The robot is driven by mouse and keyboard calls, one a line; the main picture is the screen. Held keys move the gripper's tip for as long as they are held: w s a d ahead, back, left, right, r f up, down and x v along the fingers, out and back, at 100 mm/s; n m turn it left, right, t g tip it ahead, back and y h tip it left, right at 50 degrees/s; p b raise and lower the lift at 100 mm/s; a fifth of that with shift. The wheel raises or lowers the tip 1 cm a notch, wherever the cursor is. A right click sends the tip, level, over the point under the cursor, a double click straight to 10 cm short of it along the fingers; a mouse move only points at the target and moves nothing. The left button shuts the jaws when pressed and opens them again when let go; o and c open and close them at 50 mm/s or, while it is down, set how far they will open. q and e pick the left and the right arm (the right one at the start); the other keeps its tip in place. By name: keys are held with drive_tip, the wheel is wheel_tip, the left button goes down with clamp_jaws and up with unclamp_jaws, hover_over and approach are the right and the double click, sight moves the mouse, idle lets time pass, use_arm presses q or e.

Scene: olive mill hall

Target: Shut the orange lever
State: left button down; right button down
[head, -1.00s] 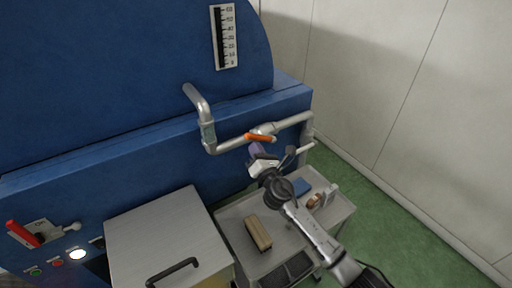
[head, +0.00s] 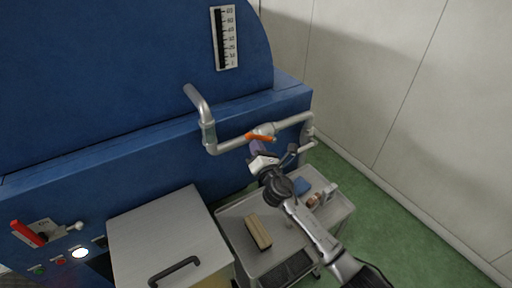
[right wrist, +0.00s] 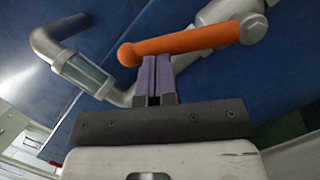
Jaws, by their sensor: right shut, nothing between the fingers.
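The orange lever (head: 261,137) sits on the grey pipe at the front of the blue machine, lying at an angle to the pipe. In the right wrist view the lever (right wrist: 190,42) spans the top, with its rounded free end at left and its pivot at right. My right gripper (head: 256,147) is just below the lever in the head view. Its purple fingers (right wrist: 155,60) are shut, empty, with their tips against or very close to the lever's lower side near the free end. My left gripper is not in view.
The grey pipe (head: 232,145) has a sight glass (head: 209,132). A metal cart (head: 285,252) below carries a wooden block (head: 258,232) and a blue item (head: 302,186). A red lever (head: 27,233) is on the panel at lower left. Green floor is open at right.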

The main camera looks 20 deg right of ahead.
drive_tip(key=shift+r, duration=0.2)
drive_tip(key=w+d+r+m+g+h+p, duration=0.1)
drive_tip(key=d+r+m+p, duration=0.4)
drive_tip(key=m+p, duration=0.7)
drive_tip(key=shift+d+r+g+h+p, duration=0.2)
drive_tip(key=shift+d+g+h+p, duration=0.45)
drive_tip(key=shift+g, duration=0.25)
drive_tip(key=shift+m, duration=0.3)
drive_tip(key=shift+a, duration=0.1)
